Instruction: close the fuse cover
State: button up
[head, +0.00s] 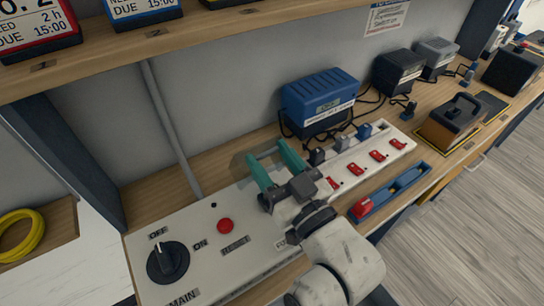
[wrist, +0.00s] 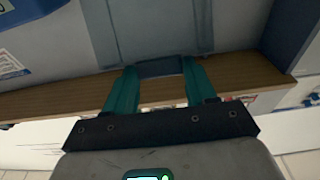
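The fuse cover seems to be the smoky see-through panel (head: 240,164) on the white switch panel (head: 190,225), partly hidden behind my gripper. In the wrist view, a pale upright panel (wrist: 150,28) with a dark bar (wrist: 160,68) at its lower edge fills the space ahead and appears to be this cover, raised. My gripper (head: 267,150) has its two teal fingers well apart. In the wrist view, the dark bar lies between the fingertips (wrist: 160,76); I cannot tell whether they touch it. The fuses are not clearly visible.
The panel carries a black rotary switch (head: 168,262) and a red button (head: 225,226). A white power strip (head: 370,160) with red switches lies right of my gripper. A blue charger (head: 318,98) stands behind, with cables. A shelf (head: 190,32) overhangs the back. A blue tray (head: 392,192) lies at the front edge.

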jog(key=o, duration=0.4)
jog(key=shift+b+v, duration=0.95)
jog(key=shift+v, duration=4.45)
